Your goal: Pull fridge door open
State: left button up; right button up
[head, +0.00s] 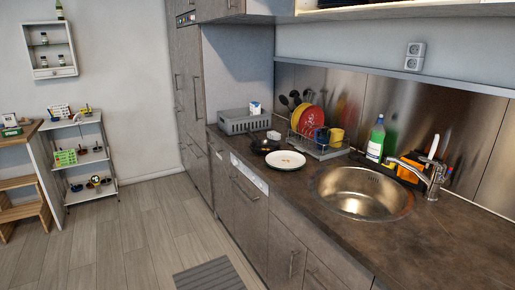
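No door is plainly marked as a fridge. A tall grey-brown cabinet (188,70) stands at the far end of the counter, with long vertical handles on its front; it may hold the fridge. Its panels look shut, and its front is seen at a steep angle. Neither of my grippers is in view.
The counter (290,190) holds a sink (362,192), a white plate (285,160), a dark pan (262,143), a dish rack and bottles. A grey ribbed mat (208,274) lies on the floor. Shelves (85,160) stand at left. The floor between is clear.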

aim_at(189, 38)
jog(key=i+j+u, duration=0.35)
jog(key=i, duration=0.55)
jog(key=i+j+u, duration=0.1)
jog(key=i+u, duration=0.3)
jog(key=i, duration=0.5)
jog(key=i+j+z, duration=0.1)
jog(key=i+z, duration=0.25)
jog(key=i, duration=0.25)
jog(key=i+j+z, duration=0.4)
jog(key=i, duration=0.2)
jog(key=i+j+z, duration=0.35)
jog(key=i, duration=0.2)
